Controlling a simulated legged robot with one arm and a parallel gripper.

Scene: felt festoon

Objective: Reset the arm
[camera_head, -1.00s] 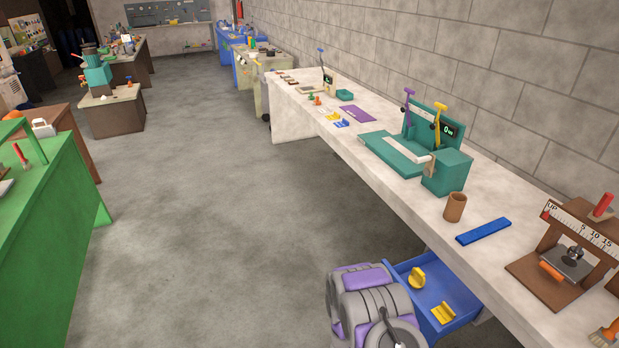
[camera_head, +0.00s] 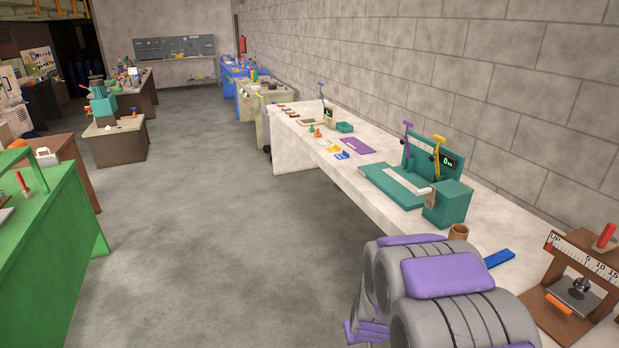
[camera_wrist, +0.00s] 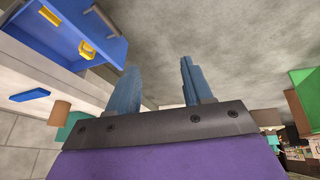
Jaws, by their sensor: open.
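My arm, grey with purple pads, rises at the lower right of the head view and covers part of the bench's front. My gripper (camera_wrist: 160,88) shows in the wrist view with two blue fingers spread apart and nothing between them. The fingers point out over the bare grey floor. The wrist picture appears turned upside down. The fingertips do not show in the head view.
A long pale bench (camera_head: 390,190) runs along the right wall. It carries a teal machine (camera_head: 445,195), a blue bar (camera_head: 498,258), a brown cup (camera_head: 458,232) and a brown press (camera_head: 575,295). A blue drawer (camera_wrist: 70,30) holds yellow pieces. A green table (camera_head: 50,240) stands left. The floor between is clear.

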